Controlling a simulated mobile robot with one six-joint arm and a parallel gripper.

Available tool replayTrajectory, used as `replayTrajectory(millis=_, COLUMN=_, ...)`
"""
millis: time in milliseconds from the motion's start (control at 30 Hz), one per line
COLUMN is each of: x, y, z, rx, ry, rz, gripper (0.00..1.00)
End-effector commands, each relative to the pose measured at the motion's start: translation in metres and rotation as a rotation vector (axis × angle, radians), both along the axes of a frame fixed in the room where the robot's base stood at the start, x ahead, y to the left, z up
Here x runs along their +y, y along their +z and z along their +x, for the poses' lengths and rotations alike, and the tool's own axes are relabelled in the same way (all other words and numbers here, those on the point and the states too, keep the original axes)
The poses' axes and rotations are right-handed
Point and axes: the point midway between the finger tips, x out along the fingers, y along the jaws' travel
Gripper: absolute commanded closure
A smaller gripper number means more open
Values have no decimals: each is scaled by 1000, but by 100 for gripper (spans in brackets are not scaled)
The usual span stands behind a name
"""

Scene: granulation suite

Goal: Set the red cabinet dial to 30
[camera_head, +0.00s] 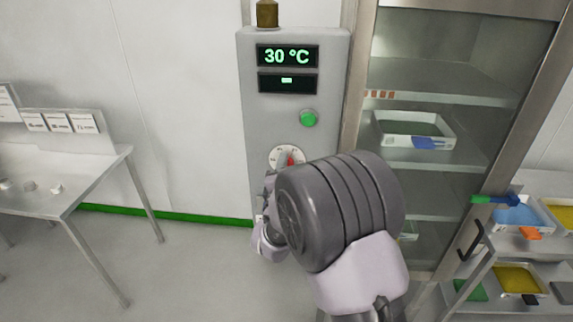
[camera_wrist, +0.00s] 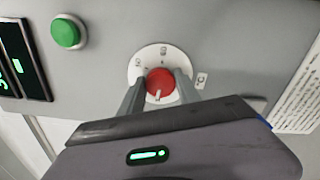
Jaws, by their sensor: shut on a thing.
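The red dial (camera_wrist: 160,82) sits on a white round scale plate on the grey control panel (camera_head: 252,130). My gripper (camera_wrist: 160,92) has one finger on each side of the dial and is shut on it. A pale pointer mark shows on the dial's lower edge in the wrist view. In the head view the dial (camera_head: 290,159) is partly hidden behind my wrist. The upper display (camera_head: 287,56) reads 30 °C in green. The lower display (camera_head: 287,81) shows a short green bar.
A green button (camera_head: 308,119) is above the dial. A cabinet with glass front and shelves holding a white tray (camera_head: 415,131) stands to the right. A rack with coloured trays (camera_head: 517,217) is at far right. A metal table (camera_head: 60,192) is at left, with clear floor between.

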Motion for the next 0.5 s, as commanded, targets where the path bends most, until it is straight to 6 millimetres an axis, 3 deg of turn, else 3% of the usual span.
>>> replayTrajectory(millis=500, x=0, y=0, z=0, rx=5, ry=0, rz=-146, gripper=100)
